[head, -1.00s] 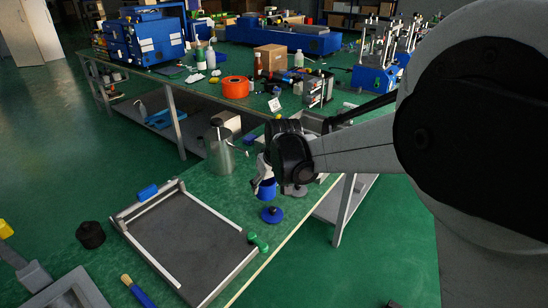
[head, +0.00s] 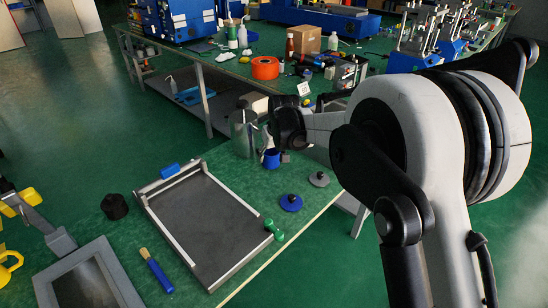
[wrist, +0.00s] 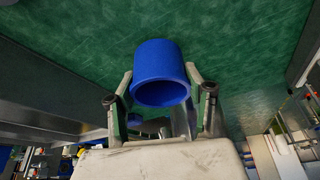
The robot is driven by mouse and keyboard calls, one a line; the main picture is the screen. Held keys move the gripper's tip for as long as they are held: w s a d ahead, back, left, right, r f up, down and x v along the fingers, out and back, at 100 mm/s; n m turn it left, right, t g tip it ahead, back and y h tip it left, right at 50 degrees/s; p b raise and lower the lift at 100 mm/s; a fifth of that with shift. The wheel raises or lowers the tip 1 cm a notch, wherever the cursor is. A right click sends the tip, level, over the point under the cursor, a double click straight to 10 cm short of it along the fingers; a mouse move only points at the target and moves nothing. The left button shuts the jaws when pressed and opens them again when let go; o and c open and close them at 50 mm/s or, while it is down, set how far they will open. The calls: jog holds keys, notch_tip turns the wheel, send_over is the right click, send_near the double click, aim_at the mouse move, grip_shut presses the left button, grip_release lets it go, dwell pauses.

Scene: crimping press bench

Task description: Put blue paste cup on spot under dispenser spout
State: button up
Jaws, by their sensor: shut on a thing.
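The blue paste cup (wrist: 160,62) is held between the two fingers of my gripper (wrist: 160,92) in the wrist view, its open rim facing the camera. In the head view the cup (head: 271,159) hangs at the end of my arm, close to the right of a metal canister (head: 243,136) that may be the dispenser. My gripper and wrist partly hide this area. I cannot tell whether the cup touches the bench. The spout and the spot under it are not clearly visible.
A blue knobbed disc (head: 291,203) and a grey one (head: 319,179) lie near the bench's right edge. A framed grey tray (head: 207,222) fills the middle. A brush (head: 155,270), a black pot (head: 114,206) and a green-handled object (head: 273,229) lie around it.

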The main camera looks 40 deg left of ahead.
jog(key=shift+f, duration=0.35)
jog(key=shift+f, duration=0.15)
jog(key=o, duration=1.2)
jog(key=p+v, duration=0.1)
jog(key=v, duration=1.1)
